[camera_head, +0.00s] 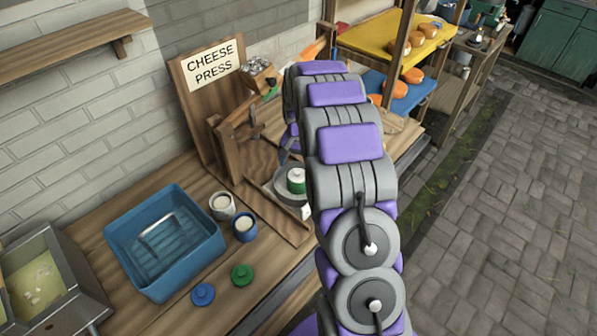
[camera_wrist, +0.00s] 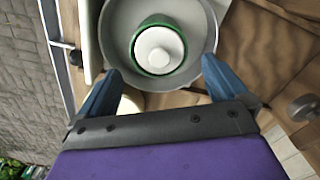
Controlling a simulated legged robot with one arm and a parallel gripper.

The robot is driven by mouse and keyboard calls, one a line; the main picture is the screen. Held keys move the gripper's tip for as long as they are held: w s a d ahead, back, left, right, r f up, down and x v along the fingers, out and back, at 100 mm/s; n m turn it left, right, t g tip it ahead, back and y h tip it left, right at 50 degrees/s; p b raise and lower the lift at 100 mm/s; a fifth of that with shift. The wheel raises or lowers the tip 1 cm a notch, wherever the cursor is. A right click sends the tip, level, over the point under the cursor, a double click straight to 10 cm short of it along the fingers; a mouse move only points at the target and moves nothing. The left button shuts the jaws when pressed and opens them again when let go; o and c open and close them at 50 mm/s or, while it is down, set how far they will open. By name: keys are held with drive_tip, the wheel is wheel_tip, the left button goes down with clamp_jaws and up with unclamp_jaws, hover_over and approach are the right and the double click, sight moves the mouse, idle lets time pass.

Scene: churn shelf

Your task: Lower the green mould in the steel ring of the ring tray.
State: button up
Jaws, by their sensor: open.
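In the wrist view the green mould (camera_wrist: 138,60) shows from above, inside the round grey wall of the ring tray (camera_wrist: 118,30). Its side lies close to the wall at the near edge; whether they touch I cannot tell. The ring tray also shows in the head view (camera_head: 283,193), partly behind my arm. My gripper (camera_wrist: 163,82) is open and empty, with blue fingers apart on either side of the tray's near rim. The mould is beyond the fingertips, not between them.
A blue tub (camera_head: 135,232), a grey mould (camera_head: 222,206) and a blue mould (camera_head: 244,229) stand left on the bench. A green lid (camera_head: 242,275) and a blue lid (camera_head: 203,294) lie near its front edge. The wooden cheese press (camera_head: 205,100) stands behind.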

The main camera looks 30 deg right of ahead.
wheel_tip(320, 180, up, 10)
drive_tip(key=p, duration=0.1)
drive_tip(key=shift+f, duration=0.2)
